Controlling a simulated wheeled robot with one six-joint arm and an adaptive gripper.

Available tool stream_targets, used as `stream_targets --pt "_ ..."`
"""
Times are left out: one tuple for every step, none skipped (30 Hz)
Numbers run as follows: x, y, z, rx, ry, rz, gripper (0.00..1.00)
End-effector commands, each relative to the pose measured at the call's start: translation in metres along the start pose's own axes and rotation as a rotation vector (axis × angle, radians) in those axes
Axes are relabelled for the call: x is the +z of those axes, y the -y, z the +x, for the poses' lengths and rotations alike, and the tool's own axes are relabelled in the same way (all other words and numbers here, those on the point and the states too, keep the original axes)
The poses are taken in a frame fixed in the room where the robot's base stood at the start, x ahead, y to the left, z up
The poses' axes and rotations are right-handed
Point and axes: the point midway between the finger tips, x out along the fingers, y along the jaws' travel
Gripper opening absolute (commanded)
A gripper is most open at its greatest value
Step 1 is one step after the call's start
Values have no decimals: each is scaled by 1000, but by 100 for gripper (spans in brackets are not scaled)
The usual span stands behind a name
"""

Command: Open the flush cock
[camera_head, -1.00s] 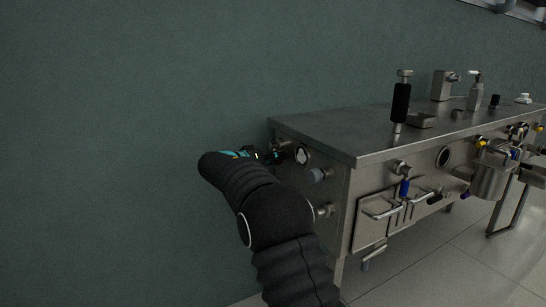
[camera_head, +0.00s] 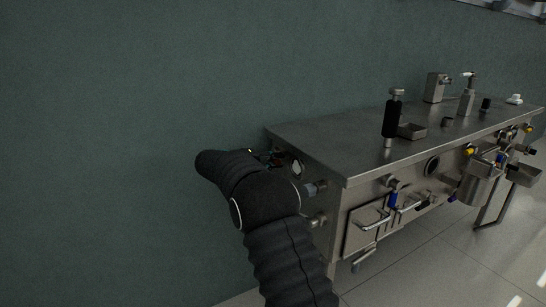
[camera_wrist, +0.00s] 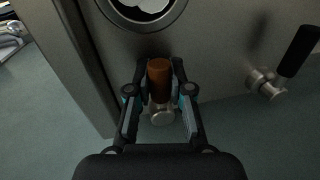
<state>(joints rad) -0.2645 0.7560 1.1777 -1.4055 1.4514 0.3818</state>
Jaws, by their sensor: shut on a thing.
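In the wrist view, an orange-brown handle (camera_wrist: 159,82) stands above a round metal valve end (camera_wrist: 162,117) on the steel panel; I take it to be the flush cock. My gripper (camera_wrist: 160,70) has its two fingers on either side of the handle and is shut on it. In the head view, my gripper (camera_head: 268,158) is at the left end of the steel machine (camera_head: 320,140), small and dark. The handle is hard to make out there.
A round port (camera_wrist: 143,12) lies just above the handle. A second valve with a black handle (camera_wrist: 298,50) is to the right. The green wall (camera_head: 120,120) runs close behind the machine. Clear floor (camera_head: 430,270) lies in front.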

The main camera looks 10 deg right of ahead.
Motion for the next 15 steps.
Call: stream_targets --pt "2 -3 3 1 10 -13 0" --pt "2 -4 3 1 12 -20 0" --pt "2 -4 3 1 13 -28 0" --pt "2 -4 3 1 14 -32 0" --pt "2 -4 3 1 15 -36 0" --pt "2 -3 3 1 16 -41 0" --pt "2 -3 3 1 16 -43 0" --pt "2 -3 3 1 16 -45 0" --pt "2 -3 3 1 17 -47 0" --pt "2 -3 3 1 17 -48 0" --pt "2 -3 3 1 17 -49 0" --pt "2 -3 3 1 17 -49 0" --pt "2 -3 3 1 17 -49 0" --pt "2 -3 2 1 17 -49 0" --pt "2 -3 2 1 17 -49 0"
